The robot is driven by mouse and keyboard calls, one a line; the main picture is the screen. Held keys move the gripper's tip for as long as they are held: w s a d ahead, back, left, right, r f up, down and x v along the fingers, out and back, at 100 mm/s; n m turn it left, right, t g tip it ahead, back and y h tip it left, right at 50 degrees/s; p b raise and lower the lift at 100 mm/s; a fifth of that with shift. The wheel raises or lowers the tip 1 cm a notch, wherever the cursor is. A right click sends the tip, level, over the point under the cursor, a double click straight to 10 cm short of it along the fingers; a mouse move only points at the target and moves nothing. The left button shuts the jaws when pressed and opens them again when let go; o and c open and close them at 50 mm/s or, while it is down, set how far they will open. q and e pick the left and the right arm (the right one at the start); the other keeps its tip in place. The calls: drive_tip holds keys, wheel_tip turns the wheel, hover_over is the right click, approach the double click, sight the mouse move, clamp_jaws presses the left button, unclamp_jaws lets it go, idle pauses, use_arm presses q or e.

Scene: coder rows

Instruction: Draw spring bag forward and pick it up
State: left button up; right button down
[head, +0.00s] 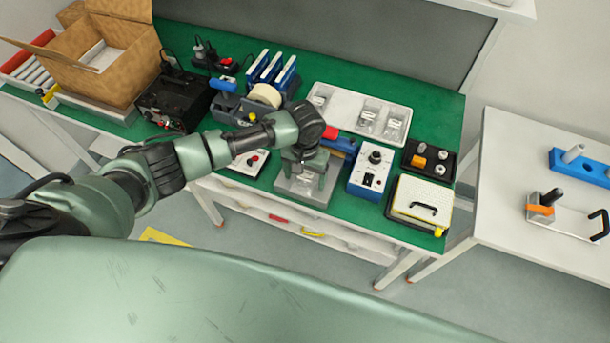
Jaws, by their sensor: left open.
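My left gripper (303,178) is open and points down over a grey plate (315,194) near the front edge of the green bench. A small clear bag (298,184) shows between and below its fingers, on or just above the plate; I cannot tell whether the fingers touch it. A white tray (345,98) behind holds more clear bags (367,115) in compartments. The bags' contents are too small to make out, so I cannot tell which is the spring bag. My right gripper is out of view.
A blue and white device (371,170) with a knob stands close right of the plate. Beyond it are a black tray (430,160) and a yellow-white case (422,201).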

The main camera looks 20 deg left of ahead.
sight(305, 178)
use_arm(q)
wheel_tip(305, 178, up, 8)
drive_tip(key=shift+f+b, duration=0.15)
drive_tip(key=shift+b, duration=0.3)
idle(0.3)
